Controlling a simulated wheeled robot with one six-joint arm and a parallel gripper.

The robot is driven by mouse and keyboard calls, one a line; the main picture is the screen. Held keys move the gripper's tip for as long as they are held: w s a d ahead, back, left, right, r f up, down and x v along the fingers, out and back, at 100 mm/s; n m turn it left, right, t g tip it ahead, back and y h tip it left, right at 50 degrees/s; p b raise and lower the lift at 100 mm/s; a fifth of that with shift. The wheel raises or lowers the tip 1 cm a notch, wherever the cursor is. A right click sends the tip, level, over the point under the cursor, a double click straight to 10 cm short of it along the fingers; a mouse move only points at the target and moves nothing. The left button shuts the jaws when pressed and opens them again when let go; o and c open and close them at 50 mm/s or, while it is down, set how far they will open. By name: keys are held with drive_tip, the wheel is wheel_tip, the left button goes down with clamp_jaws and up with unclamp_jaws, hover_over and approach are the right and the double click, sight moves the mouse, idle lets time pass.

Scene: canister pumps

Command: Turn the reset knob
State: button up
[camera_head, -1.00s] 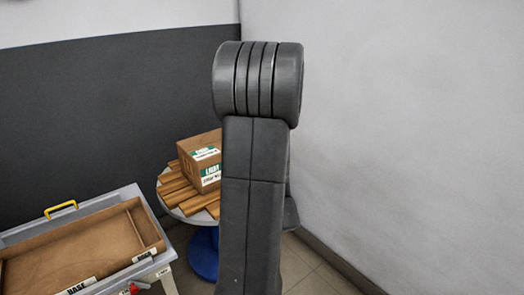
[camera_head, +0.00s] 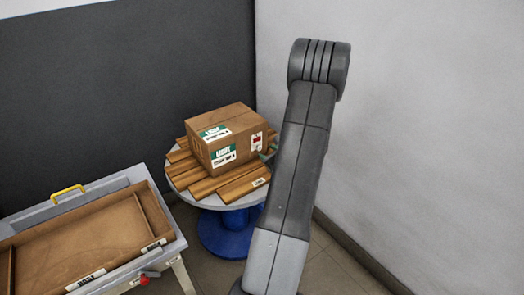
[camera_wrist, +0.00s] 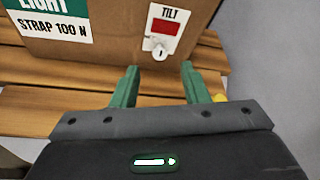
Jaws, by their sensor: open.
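A cardboard box (camera_head: 228,137) stands on planks on a round table. A white TILT indicator (camera_head: 257,142) with a red window is on its right-hand face. In the wrist view, this indicator (camera_wrist: 166,28) has a small round white knob (camera_wrist: 158,52) with a dark mark below the window. No lettering names it as the reset knob. My gripper (camera_wrist: 160,68) is open, its two green fingers pointing toward the box with the knob between their directions. Nothing is held between them. The gripper is hidden in the head view.
Wooden planks (camera_head: 203,188) lie under the box on the round table (camera_head: 212,201), which has a blue base (camera_head: 222,236). A grey-rimmed tray bench (camera_head: 175,246) with a red knob-like part (camera_head: 144,279) stands left. A wall (camera_head: 440,130) bounds the right side.

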sight(260, 148)
drive_tip(key=x, duration=0.5)
drive_tip(key=shift+w+a+f, duration=0.15)
drive_tip(key=shift+w+a, duration=0.1)
drive_tip(key=shift+w, duration=0.05)
clamp_jaws()
